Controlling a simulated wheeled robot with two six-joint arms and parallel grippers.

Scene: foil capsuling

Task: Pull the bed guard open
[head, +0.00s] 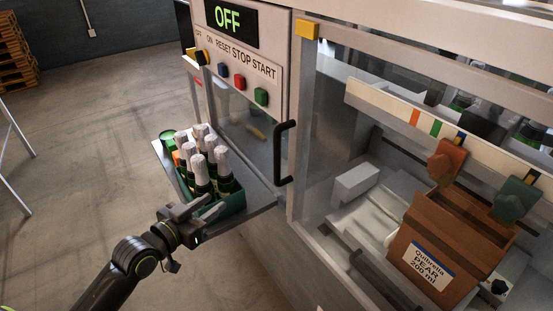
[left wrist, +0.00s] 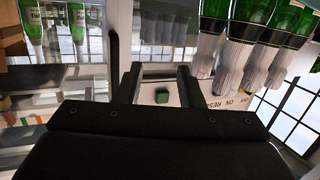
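The bed guard is a clear framed panel (head: 345,120) on the front of the machine, and it looks shut. Its black upright handle (head: 283,153) is at the panel's left edge. In the left wrist view, a dark upright bar that looks like this handle (left wrist: 113,55) stands left of the fingers. My left gripper (head: 208,207) is left of and below the handle, apart from it, beside the bottle crate. In the left wrist view its fingers (left wrist: 157,88) are apart with nothing between them. My right gripper is not in view.
A green crate (head: 228,209) of foil-topped bottles (head: 201,172) stands on a side shelf (head: 262,197). Above is a control panel (head: 236,62) with coloured buttons and a display (head: 231,22) reading OFF. Behind the guard is a brown carton (head: 440,247) labelled PEAR. Open floor lies left.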

